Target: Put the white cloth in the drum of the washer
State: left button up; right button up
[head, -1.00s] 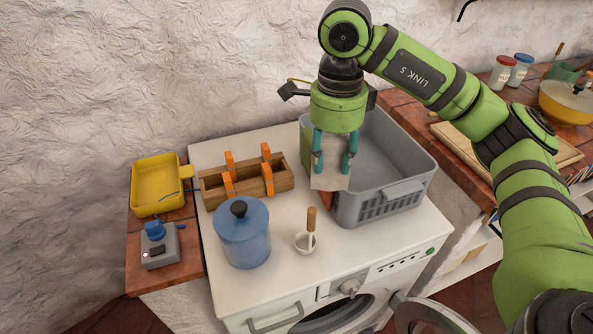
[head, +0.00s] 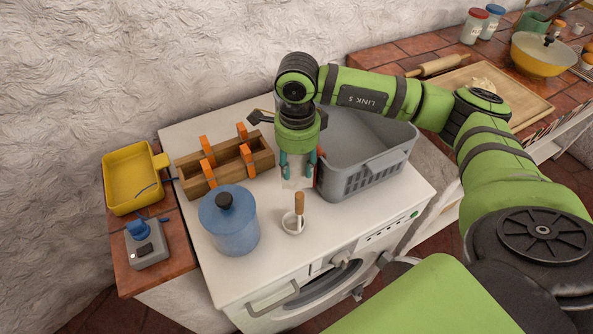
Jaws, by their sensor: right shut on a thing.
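My right gripper (head: 298,165) is shut on the white cloth (head: 296,183), which hangs between its fingertips. It is above the washer top, at the left side of the grey basket. How far the cloth is above the top is hard to tell. The white washer (head: 222,281) stands below. Its round front opening, the drum's mouth (head: 331,284), shows at the lower middle, partly cut off by my arm. The drum's inside is mostly hidden. The washer's door is mostly hidden behind my arm. My left gripper is not in view.
The grey basket (head: 368,180), wooden box with orange clips (head: 227,165), blue lidded pot (head: 231,232) and small white mortar with pestle (head: 293,222) crowd the washer top. A yellow tray (head: 128,183) and grey switch box (head: 147,247) are left. A brick counter lies right.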

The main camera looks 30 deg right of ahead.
aim_at(297, 178)
notch_tip(297, 178, down, 4)
jog(key=shift+f+p, duration=0.25)
jog(key=shift+p, duration=0.35)
jog(key=shift+f+b, duration=0.35)
jog(key=shift+f, duration=0.05)
jog(key=o, duration=1.3)
jog(key=shift+r, duration=0.1)
jog(key=shift+c, duration=0.2)
jog(key=shift+r, duration=0.1)
